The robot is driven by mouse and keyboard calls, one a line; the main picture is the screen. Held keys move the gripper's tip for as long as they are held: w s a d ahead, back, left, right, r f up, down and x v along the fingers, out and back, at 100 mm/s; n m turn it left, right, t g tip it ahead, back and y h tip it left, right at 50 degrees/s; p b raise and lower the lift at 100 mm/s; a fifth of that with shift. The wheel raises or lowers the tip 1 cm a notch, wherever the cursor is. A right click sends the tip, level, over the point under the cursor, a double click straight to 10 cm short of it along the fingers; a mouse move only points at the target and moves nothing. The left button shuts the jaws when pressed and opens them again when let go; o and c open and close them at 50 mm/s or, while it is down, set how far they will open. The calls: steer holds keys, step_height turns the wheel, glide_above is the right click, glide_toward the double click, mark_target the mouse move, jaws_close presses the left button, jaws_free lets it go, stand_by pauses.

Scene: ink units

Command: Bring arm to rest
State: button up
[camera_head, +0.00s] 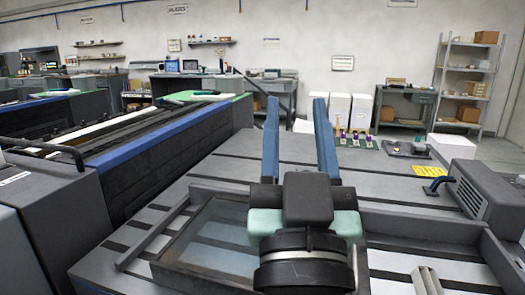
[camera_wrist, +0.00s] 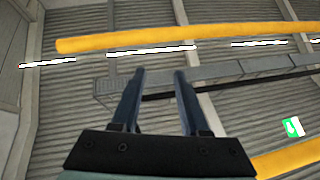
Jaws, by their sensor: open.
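My gripper (camera_head: 299,135) is in the lower middle of the head view, raised over the grey machine bed (camera_head: 225,168). Its two blue fingers stand apart and point away from me. No object shows between them. In the wrist view the same gripper (camera_wrist: 160,74) is open and empty. That view is filled with the ceiling, so the wrist camera faces upward. My wrist hides part of the bed and the right side of a shallow framed tray (camera_head: 205,270) with a clear panel.
A long dark press with a blue edge (camera_head: 150,146) runs along the left. A grey motor box (camera_head: 485,192) with a blue handle stands right. Small bottles (camera_head: 355,137) and a yellow label (camera_head: 411,170) lie toward the bed's far right. Shelving (camera_head: 440,80) stands at the back wall.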

steer(key=s+a+r+t+y, duration=0.1)
steer(key=s+a+r+t, duration=0.15)
steer(key=s+r, duration=0.55)
step_height(320, 180, up, 19)
steer(key=a+p, duration=0.1)
steer(key=p, duration=1.6)
steer(key=shift+w+f+n, duration=0.2)
steer(key=shift+w+n, duration=0.1)
steer(key=shift+n, duration=0.1)
steer(key=shift+s+f, duration=0.1)
